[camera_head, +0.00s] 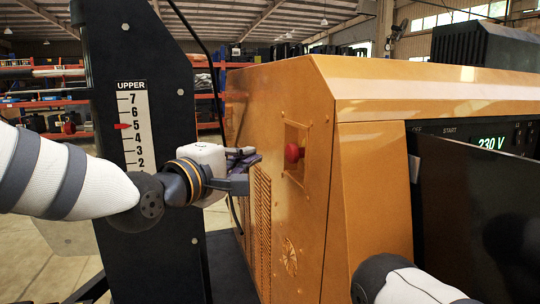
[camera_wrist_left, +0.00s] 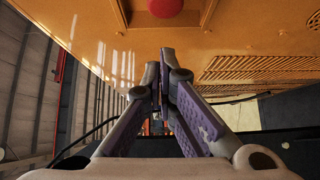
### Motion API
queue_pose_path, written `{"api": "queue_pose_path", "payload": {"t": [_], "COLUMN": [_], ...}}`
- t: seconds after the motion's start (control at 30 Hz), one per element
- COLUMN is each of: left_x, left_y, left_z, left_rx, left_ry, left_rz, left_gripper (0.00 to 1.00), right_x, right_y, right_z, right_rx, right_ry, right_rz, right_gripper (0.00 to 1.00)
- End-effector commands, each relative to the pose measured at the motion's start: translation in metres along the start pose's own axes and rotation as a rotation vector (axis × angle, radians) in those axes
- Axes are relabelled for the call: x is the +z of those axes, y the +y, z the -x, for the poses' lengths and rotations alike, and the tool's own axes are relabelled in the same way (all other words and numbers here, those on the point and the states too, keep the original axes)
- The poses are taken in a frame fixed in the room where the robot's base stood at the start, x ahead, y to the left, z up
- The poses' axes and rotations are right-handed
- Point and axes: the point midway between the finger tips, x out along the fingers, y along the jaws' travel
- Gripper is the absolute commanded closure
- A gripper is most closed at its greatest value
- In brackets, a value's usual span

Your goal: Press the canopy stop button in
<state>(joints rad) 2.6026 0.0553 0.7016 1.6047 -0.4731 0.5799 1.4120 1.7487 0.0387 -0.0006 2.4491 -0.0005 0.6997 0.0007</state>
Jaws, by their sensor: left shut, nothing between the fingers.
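The red canopy stop button (camera_head: 293,152) sits in a square recess on the end panel of the orange canopy (camera_head: 275,100). It also shows cut off at the top edge of the left wrist view (camera_wrist_left: 165,7). My left gripper (camera_head: 250,160) is shut and empty, to the left of the button in the head view and apart from it. In the left wrist view its closed fingers (camera_wrist_left: 165,65) point at the orange panel, with the button beyond the tips toward the top. My right gripper is out of view.
A black mast with an UPPER scale (camera_head: 133,125) stands left of the canopy, behind my left arm. Louvred vents (camera_head: 262,215) lie below the button. A dark door (camera_head: 475,215) and a panel reading 230 V (camera_head: 491,144) are at the right. A black cable hangs behind my gripper.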

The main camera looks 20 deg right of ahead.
Motion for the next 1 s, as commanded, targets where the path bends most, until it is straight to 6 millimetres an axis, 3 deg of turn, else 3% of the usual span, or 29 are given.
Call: {"api": "queue_pose_path", "payload": {"t": [0.1, 0.3, 0.77, 1.0], "left_x": [0.003, 0.024, 0.029, 0.042], "left_y": [-0.003, 0.002, 0.000, 0.000], "left_z": [-0.024, -0.042, -0.048, -0.062], "left_rx": [-0.003, 0.001, 0.000, -0.001], "left_ry": [-0.002, -0.001, 0.000, 0.000], "left_rz": [0.001, -0.003, 0.000, 0.001], "left_gripper": [1.00, 1.00, 1.00, 1.00], "right_x": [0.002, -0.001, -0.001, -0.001], "right_y": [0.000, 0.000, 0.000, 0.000], "right_z": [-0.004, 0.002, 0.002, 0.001], "right_rx": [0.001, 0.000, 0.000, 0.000], "right_ry": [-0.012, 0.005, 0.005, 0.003], "right_rz": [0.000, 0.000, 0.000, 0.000], "right_gripper": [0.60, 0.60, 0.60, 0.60]}}
